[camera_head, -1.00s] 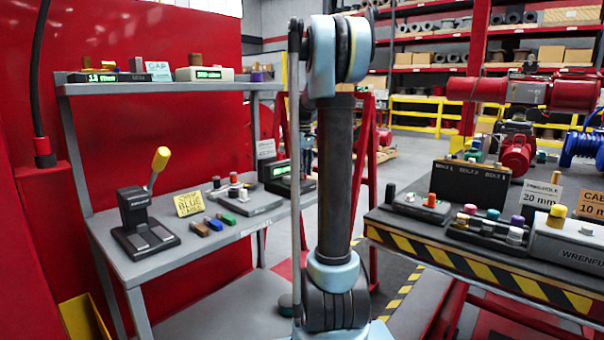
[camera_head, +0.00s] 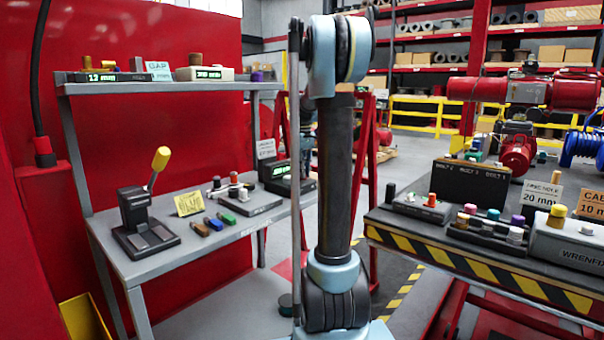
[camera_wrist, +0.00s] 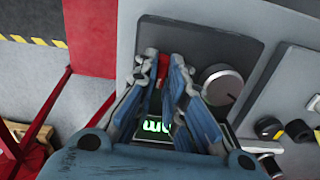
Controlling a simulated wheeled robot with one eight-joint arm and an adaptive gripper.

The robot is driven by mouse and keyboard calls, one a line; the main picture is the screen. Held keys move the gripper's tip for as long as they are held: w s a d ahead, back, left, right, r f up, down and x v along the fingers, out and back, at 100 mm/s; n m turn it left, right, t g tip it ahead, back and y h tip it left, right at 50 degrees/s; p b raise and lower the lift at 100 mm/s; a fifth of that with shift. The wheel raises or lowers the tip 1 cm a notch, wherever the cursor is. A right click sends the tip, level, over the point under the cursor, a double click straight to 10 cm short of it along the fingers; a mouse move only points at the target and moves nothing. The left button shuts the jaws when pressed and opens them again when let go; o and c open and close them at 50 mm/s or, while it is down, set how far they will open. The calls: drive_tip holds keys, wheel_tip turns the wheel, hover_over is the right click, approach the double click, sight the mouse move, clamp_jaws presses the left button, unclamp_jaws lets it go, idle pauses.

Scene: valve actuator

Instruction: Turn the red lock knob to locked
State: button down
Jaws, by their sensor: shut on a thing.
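The red lock knob (camera_wrist: 162,68) shows as a small red piece between my fingertips in the wrist view. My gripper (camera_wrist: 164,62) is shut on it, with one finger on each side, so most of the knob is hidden. It sits on a dark device (camera_wrist: 225,50) beside a larger grey round knob (camera_wrist: 220,83). A green lit display (camera_wrist: 157,127) shows between my fingers, partly covered. How far the red knob is turned cannot be told. In the head view my arm blocks the middle, and my gripper cannot be made out.
The device stands on a grey bench (camera_head: 105,238). A neighbouring unit with dark and yellow knobs (camera_wrist: 268,128) is close at the right in the wrist view. A lever box (camera_head: 135,210) stands at the bench's left. A striped-edge table (camera_head: 480,262) is to the right.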

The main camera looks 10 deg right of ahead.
drive_tip(key=m, duration=1.3)
drive_tip(key=shift+m, duration=1.8)
drive_tip(key=shift+w, duration=0.1)
drive_tip(key=c, duration=1.7)
unclamp_jaws()
drive_tip(key=shift+o, duration=0.2)
drive_tip(key=shift+r, duration=0.1)
wheel_tip(320, 180, up, 12)
